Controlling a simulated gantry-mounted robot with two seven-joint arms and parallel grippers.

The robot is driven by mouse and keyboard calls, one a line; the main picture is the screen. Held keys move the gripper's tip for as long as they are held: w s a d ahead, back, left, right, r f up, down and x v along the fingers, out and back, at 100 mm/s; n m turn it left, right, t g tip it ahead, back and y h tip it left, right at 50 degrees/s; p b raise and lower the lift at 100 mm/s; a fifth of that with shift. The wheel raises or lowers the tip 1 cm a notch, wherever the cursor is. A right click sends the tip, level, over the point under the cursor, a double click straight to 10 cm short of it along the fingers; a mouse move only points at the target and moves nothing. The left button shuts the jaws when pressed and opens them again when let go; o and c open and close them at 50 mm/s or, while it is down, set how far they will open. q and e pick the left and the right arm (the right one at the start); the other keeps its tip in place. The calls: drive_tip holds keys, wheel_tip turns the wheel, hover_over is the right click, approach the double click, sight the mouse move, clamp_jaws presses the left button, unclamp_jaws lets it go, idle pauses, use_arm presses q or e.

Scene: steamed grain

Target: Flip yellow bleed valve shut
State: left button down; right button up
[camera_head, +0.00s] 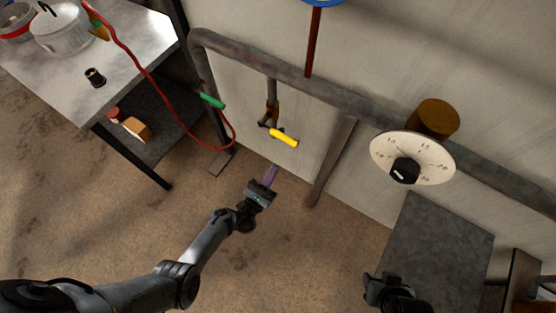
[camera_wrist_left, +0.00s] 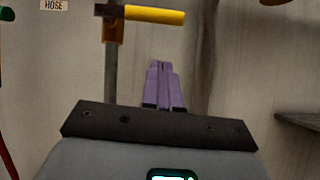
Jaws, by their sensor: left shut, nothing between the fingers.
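The yellow bleed valve handle (camera_head: 284,138) sits on a short branch below the grey pipe, against the wall. In the head view it slopes down to the right. In the left wrist view the yellow handle (camera_wrist_left: 155,15) lies nearly level at the top, joined to a brass-coloured valve body (camera_wrist_left: 112,30). My left gripper (camera_head: 270,175) is shut and empty, just below the handle and apart from it. Its purple fingers (camera_wrist_left: 163,85) are together in the wrist view, below the handle. My right gripper (camera_head: 372,283) shows only partly at the bottom, and its fingers are unclear.
A grey pipe (camera_head: 355,100) runs along the wall with a round white dial (camera_head: 430,165) at right. A red hose (camera_head: 150,75) with a green handle (camera_head: 212,101) hangs left of the valve. A metal table (camera_head: 130,50) holds a pot (camera_head: 62,30). A grey surface (camera_head: 440,250) stands lower right.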

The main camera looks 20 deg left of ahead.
use_arm(q)
drive_tip(key=v, duration=0.4)
drive_tip(key=shift+s+f+b, duration=0.2)
drive_tip(key=shift+s+b, duration=0.1)
drive_tip(key=shift+b, duration=0.1)
